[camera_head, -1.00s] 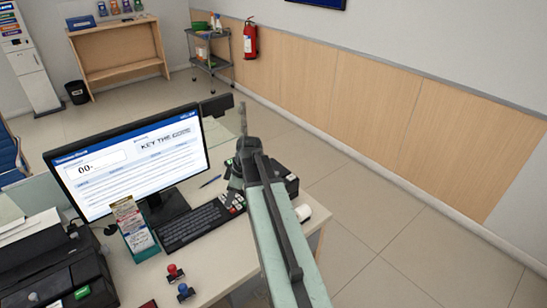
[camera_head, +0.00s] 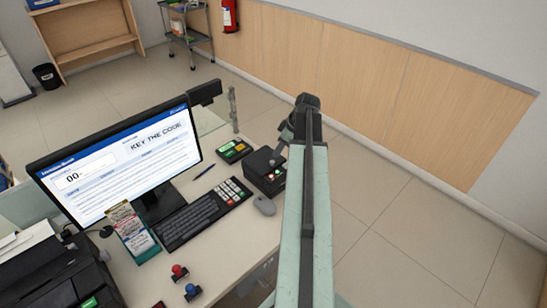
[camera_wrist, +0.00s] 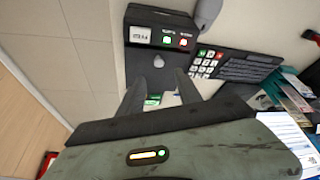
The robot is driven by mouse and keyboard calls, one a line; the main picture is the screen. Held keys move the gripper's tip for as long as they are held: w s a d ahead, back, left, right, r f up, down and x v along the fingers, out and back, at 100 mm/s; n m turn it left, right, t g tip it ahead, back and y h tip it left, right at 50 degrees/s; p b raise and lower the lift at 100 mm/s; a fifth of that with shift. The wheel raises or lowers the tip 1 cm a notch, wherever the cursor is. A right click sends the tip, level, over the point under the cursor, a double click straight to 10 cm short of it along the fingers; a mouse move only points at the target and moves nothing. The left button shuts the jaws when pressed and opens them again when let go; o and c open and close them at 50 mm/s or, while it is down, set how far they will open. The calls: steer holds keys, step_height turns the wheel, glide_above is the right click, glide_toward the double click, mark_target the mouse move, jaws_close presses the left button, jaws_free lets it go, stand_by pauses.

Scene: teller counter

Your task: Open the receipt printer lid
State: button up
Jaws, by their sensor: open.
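A black box (camera_head: 266,172) with small green and red lights stands near the desk's right edge; it looks like the receipt printer, though I see no plain lid seam. In the wrist view the box (camera_wrist: 165,24) shows a white label and the lights at the top centre. In the head view my arm hides most of the gripper.
A small terminal with a green screen (camera_head: 234,151) stands behind the box. A numeric keypad and keyboard (camera_head: 190,221), a mouse (camera_head: 264,205) and a monitor (camera_head: 115,165) are to its left and front. Open floor (camera_head: 400,235) lies right.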

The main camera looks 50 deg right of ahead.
mark_target(272, 161)
steer(key=b+x, duration=0.3)
steer(key=x, duration=0.1)
steer(key=b+x, duration=0.4)
steer(key=shift+s+d, duration=0.15)
steer(key=shift+s, duration=0.1)
steer(key=shift+r, duration=0.1)
jaws_close()
stand_by(0.9)
